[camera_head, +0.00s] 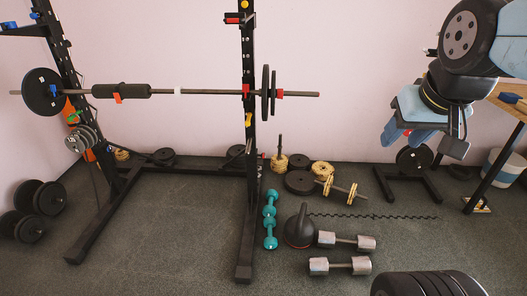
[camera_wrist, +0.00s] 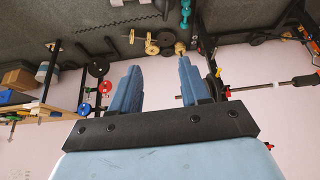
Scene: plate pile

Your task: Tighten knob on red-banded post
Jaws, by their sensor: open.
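The rack's right post (camera_head: 247,150) is black and upright in the head view, with a red band or bracket (camera_head: 234,19) near its top and a red piece at the bar. A small yellow knob-like part (camera_head: 248,119) sits on it below the bar, and another yellow one (camera_head: 244,4) is at the top. I cannot tell which is the knob. My gripper (camera_head: 404,140) hangs at the upper right, well right of the post and touching nothing. In the wrist view my gripper (camera_wrist: 158,68) has its two blue fingers apart, with nothing between them.
A barbell (camera_head: 210,91) lies across the rack. The left post (camera_head: 65,80) carries blue parts. Teal dumbbells (camera_head: 270,220), a kettlebell (camera_head: 299,228) and silver dumbbells (camera_head: 345,241) lie on the floor right of the rack. A wooden-topped table (camera_head: 510,103) stands at right. Open air separates post and gripper.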

